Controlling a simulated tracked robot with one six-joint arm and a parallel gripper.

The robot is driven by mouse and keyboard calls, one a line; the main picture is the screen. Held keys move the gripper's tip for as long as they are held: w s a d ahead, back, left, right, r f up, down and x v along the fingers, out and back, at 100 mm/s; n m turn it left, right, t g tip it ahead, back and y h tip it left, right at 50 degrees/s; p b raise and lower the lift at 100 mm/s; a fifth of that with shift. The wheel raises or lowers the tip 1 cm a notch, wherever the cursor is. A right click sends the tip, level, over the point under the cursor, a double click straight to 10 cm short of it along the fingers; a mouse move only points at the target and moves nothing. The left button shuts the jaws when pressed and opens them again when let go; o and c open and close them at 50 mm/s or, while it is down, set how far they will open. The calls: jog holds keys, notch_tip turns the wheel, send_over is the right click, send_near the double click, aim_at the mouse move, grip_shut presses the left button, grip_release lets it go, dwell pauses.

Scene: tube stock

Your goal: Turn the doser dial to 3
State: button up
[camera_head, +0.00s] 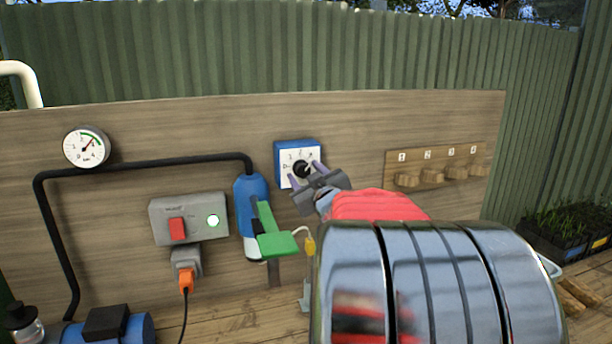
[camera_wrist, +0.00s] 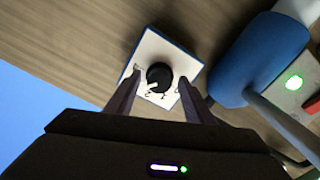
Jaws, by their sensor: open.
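The doser (camera_head: 283,152) is a blue box with a white numbered face on the wooden board. Its black dial (camera_head: 301,169) sits mid-face; the dial also shows in the wrist view (camera_wrist: 160,76). A light mark on the dial seems to point near the 2, but it is too small to be sure. My gripper (camera_head: 305,172) is open at the doser. In the wrist view its two fingers (camera_wrist: 160,82) stand on either side of the dial, over the face. I cannot tell whether they touch it. The 3 is hard to make out beside a finger.
A blue device with a green lever (camera_head: 268,225) hangs just left of the doser. Further left are a grey switch box (camera_head: 190,220) and a pressure gauge (camera_head: 87,147). A rack of numbered wooden pegs (camera_head: 435,165) is on the right. Bare board lies between doser and rack.

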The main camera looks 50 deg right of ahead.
jog(key=shift+s, duration=0.1)
jog(key=v, duration=1.3)
jog(key=shift+s+a, duration=0.2)
jog(key=shift+s, duration=0.05)
jog(key=shift+d, duration=0.15)
